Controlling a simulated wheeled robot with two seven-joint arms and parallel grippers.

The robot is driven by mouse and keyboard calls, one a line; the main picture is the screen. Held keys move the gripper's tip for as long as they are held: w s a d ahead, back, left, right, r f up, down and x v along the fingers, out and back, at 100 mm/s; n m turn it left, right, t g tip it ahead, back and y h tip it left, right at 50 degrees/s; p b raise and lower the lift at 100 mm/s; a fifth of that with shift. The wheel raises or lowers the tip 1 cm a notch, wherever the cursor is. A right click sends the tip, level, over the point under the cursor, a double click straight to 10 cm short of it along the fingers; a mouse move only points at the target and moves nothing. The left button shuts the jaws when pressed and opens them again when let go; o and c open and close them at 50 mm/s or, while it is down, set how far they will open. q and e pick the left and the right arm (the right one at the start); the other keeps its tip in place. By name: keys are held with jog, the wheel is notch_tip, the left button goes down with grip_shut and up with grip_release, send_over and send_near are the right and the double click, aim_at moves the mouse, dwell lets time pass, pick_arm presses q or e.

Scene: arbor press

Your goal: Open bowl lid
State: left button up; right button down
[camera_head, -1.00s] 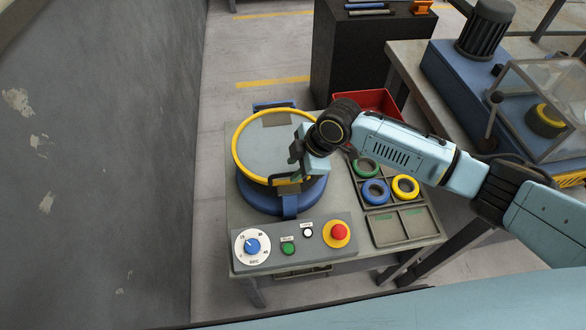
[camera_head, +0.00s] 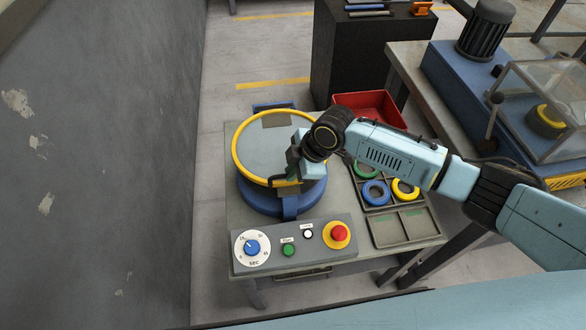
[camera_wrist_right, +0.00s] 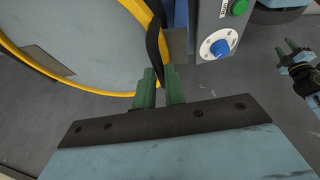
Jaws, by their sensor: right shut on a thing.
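The bowl (camera_head: 262,198) is a blue round housing on the grey table. Its lid (camera_head: 262,150) is a clear disc with a yellow rim and lies over the bowl; I cannot tell whether it is slightly raised. My right gripper (camera_head: 292,170) is at the lid's front right edge. In the right wrist view its green fingers (camera_wrist_right: 164,88) are shut on the lid's dark curved handle (camera_wrist_right: 156,45), beside the yellow rim. What seems to be my left gripper (camera_wrist_right: 290,50) shows at the right edge there, small, with green fingertips, apart from the bowl.
A control panel (camera_head: 270,262) with a dial, buttons and a red stop knob stands in front of the bowl. A tray (camera_head: 408,228) with coloured rings lies to the right, partly under my right arm. A red bin (camera_head: 368,103) is behind. A wall (camera_head: 100,180) bounds the left.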

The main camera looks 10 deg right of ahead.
jog(key=w+r+g+p, duration=0.1)
jog(key=w+r, duration=0.3)
jog(key=r, duration=0.4)
jog(key=w+r+g+p, duration=0.1)
jog(key=w+r, duration=0.4)
jog(key=r, duration=0.3)
jog(key=shift+r+m+g+p, duration=0.15)
jog(key=shift+m+g+p, duration=0.15)
jog(key=shift+p, duration=0.1)
jog(key=shift+d, duration=0.15)
